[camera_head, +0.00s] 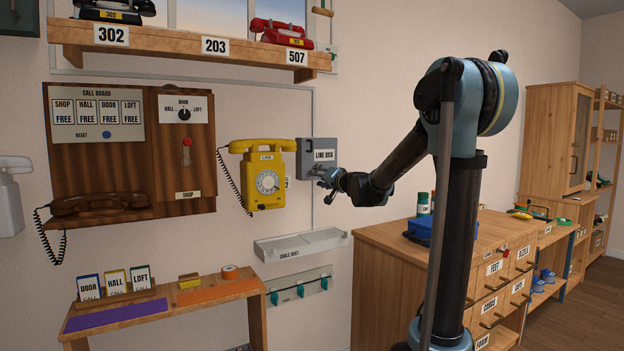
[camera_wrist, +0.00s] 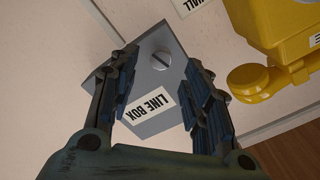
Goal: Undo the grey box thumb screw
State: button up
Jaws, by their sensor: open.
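The grey line box (camera_head: 316,150) is mounted on the wall, just right of the yellow phone. In the wrist view the line box (camera_wrist: 135,72) lies between and beyond my fingers, with its "LINE BOX" label toward my palm. The thumb screw (camera_wrist: 161,59) is a round grey head with a slot, near the box's far end and beyond my fingertips. My gripper (camera_head: 325,178) is at the lower right of the box in the head view. In the wrist view my gripper (camera_wrist: 157,74) is open, with nothing between its fingers. Whether a finger touches the box is unclear.
The yellow phone (camera_head: 263,178) hangs close left of the box; it also shows in the wrist view (camera_wrist: 285,40). A cable tray (camera_head: 300,244) is on the wall below. A wooden cabinet (camera_head: 400,245) stands at the lower right. A shelf (camera_head: 190,48) runs above.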

jog(key=shift+x, duration=2.7)
grip_shut()
